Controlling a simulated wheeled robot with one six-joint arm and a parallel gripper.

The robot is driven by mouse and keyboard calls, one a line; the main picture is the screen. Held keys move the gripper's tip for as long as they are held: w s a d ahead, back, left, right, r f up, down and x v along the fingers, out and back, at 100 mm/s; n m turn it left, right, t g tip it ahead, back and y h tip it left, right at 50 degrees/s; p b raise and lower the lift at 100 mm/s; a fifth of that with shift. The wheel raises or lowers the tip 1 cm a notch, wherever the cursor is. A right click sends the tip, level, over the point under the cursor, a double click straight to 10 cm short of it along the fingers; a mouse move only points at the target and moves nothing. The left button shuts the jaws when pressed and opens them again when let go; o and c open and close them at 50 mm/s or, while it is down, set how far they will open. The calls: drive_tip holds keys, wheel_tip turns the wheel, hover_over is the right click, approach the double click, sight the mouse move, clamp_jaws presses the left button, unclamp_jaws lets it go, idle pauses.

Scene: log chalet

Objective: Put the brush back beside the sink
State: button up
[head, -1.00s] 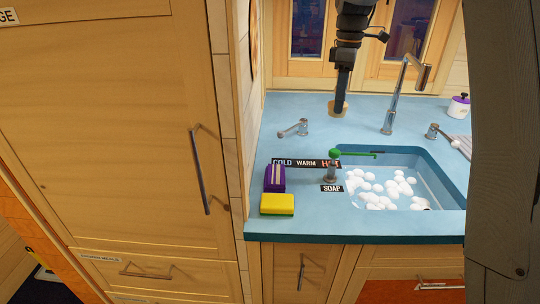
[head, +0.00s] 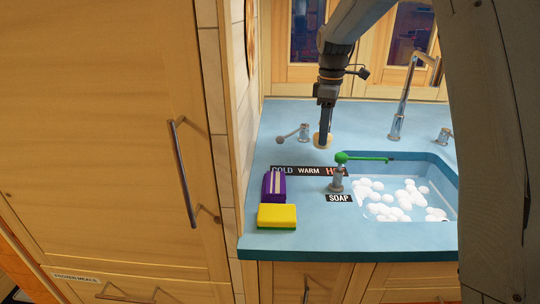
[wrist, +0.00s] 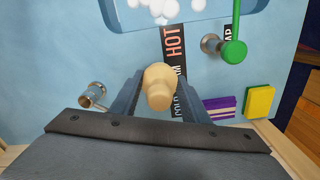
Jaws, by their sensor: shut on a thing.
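My gripper (head: 323,138) is shut on the brush, a pale wooden piece with a rounded end (wrist: 160,85), held between the two fingers in the wrist view. In the head view the brush (head: 328,141) shows only as a small tan part by the fingertips; the rest is hidden. The gripper points down over the blue counter, behind the COLD WARM HOT label (head: 308,170) and left of the sink (head: 440,172). I cannot tell the exact gap to the counter. The sink holds several white foam blobs (head: 400,200).
A soap pump with a green spout (head: 360,157) stands at the sink's left edge. A metal tap handle (head: 296,133) is close to the gripper. A purple block (head: 274,186) and a yellow sponge (head: 277,216) lie front left. The tall faucet (head: 405,100) stands behind the sink.

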drive_tip(key=a+p, duration=0.4)
drive_tip(key=a, duration=1.2)
drive_tip(key=f+p, duration=0.2)
drive_tip(key=f, duration=0.4)
drive_tip(key=shift+w, duration=0.2)
drive_tip(key=shift+a+f+p, duration=0.25)
drive_tip(key=shift+f+p, duration=0.15)
drive_tip(key=shift+p, duration=0.25)
drive_tip(key=shift+w+f, duration=0.1)
drive_tip(key=shift+f, duration=0.15)
drive_tip(key=o, duration=1.3)
drive_tip(key=shift+c, duration=0.2)
